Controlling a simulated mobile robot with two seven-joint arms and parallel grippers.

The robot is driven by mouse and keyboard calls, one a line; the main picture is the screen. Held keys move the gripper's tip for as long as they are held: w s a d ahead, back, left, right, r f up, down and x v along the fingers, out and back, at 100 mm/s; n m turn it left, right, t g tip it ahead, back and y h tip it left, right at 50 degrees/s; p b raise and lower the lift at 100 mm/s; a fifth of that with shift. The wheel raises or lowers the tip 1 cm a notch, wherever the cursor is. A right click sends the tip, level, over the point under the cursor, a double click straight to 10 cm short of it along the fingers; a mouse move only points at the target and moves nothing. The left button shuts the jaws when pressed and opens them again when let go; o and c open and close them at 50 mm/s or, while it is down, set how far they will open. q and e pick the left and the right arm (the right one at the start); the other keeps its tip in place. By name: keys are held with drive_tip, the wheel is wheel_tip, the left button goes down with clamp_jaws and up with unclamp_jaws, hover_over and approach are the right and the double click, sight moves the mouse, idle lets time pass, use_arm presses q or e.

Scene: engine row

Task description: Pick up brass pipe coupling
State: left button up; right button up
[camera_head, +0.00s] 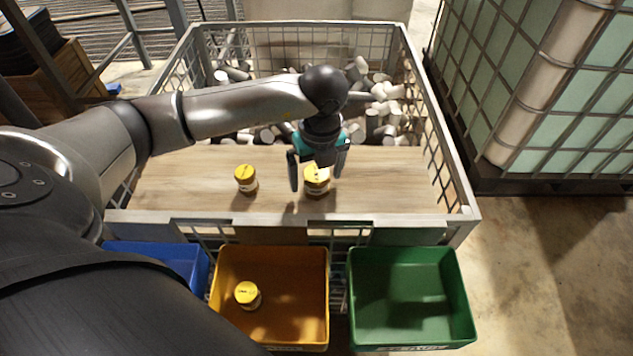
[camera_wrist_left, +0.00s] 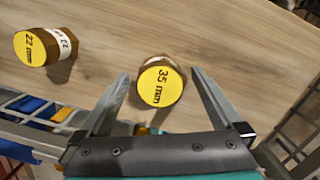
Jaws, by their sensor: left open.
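Two brass pipe couplings with yellow end faces stand on the wooden board (camera_head: 390,185). The right one (camera_head: 317,182) is marked 35 mm in the left wrist view (camera_wrist_left: 163,84). The left one (camera_head: 246,179) is marked 22 mm in the left wrist view (camera_wrist_left: 44,47). A third yellow-topped coupling (camera_head: 248,295) is in the yellow bin. My left gripper (camera_head: 319,178) is open, pointing down at the 35 mm coupling. In the left wrist view its fingers (camera_wrist_left: 160,80) lie to either side of that coupling, which is not gripped. My right gripper is not in view.
A wire mesh crate (camera_head: 463,213) surrounds the board, with many grey and white cylinders (camera_head: 385,92) piled behind. In front are a blue bin (camera_head: 170,259), the yellow bin (camera_head: 319,318) and an empty green bin (camera_head: 440,325). A caged tank (camera_head: 560,80) stands at right.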

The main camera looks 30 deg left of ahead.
use_arm(q)
clamp_jaws()
idle(0.8)
